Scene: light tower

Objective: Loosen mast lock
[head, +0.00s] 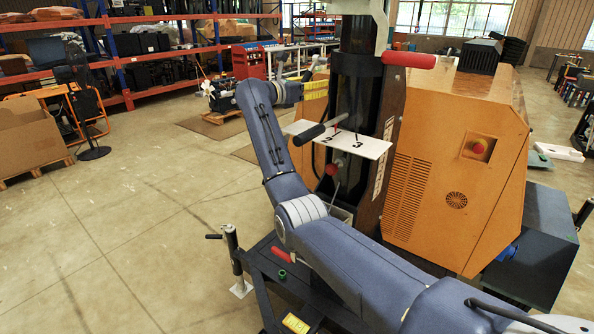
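The light tower's dark mast (357,95) stands upright in front of its orange housing (450,170). A red-gripped handle (408,60) sticks out to the right near the mast's top, and a black-gripped handle (308,134) sticks out to the left lower down. A red knob (332,169) sits below the white numbered plate (352,144). I cannot tell which of these is the mast lock. My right arm comes in from the lower right and bends up beside the mast. Its gripper end (292,92) is left of the mast, with its fingers indistinct. My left gripper is out of view.
A dark trailer frame (262,276) with a red lever (281,254) and a jack post (234,255) lies low in front. A red stop button (478,147) is on the housing. Shelving (128,60) and cardboard boxes (32,138) stand at left.

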